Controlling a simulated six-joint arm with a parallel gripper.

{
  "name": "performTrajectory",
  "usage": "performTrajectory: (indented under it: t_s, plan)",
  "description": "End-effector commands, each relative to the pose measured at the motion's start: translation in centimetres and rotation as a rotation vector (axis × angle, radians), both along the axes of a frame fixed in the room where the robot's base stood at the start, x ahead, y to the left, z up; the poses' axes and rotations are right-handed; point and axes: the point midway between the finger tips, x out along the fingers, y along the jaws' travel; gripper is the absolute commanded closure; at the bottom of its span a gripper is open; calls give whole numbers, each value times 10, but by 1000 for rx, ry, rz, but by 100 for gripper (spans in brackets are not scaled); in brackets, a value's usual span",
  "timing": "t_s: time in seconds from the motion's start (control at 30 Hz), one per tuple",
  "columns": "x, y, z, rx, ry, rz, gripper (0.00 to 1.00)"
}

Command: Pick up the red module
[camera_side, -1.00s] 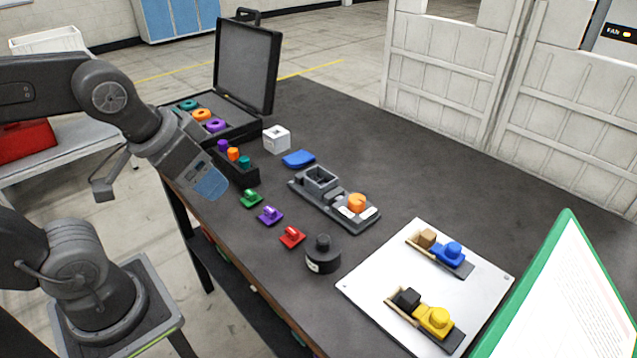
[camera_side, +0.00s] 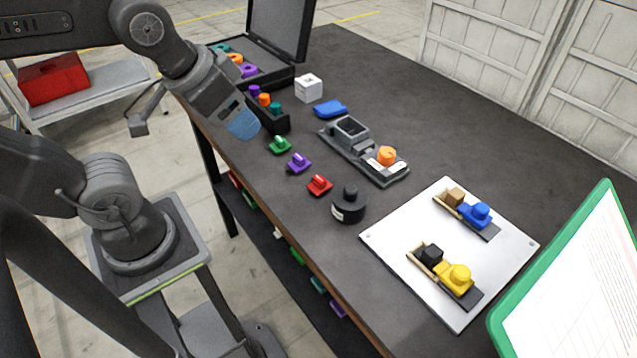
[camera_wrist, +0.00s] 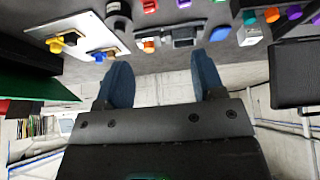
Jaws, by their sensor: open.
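The red module (camera_side: 319,184) is a small red base with a raised handle, lying on the dark table near its front edge. It sits in a row with the purple module (camera_side: 299,163) and green module (camera_side: 280,145), left of a black round container (camera_side: 349,205). In the wrist view the red module (camera_wrist: 149,5) is at the top edge, partly cut off. My gripper (camera_side: 242,122), with blue fingertips, is above the table's left edge, up and left of the red module and apart from it. In the wrist view my gripper (camera_wrist: 162,78) has its fingers spread with nothing between them.
A grey fixture (camera_side: 343,143) with an orange knob stands behind the row. A black holder with colored pegs (camera_side: 272,119) is close to my gripper. A white plate (camera_side: 437,279) with two assemblies lies right, beside a green-framed board (camera_side: 507,335). An open case (camera_side: 265,75) stands at the back.

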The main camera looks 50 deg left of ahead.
Motion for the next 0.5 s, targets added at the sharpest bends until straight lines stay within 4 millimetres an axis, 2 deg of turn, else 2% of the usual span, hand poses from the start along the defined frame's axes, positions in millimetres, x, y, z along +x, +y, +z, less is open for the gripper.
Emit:
performTrajectory:
  t_s: [0.07,0.17,0.4,0.5]
  plan:
    - [0,0,0,0,0,0,36]
    - [0,0,0,0,0,0,26]
    - [1,0,0,4,3,-7,26]
    - [7,-1,1,32,27,-67,26]
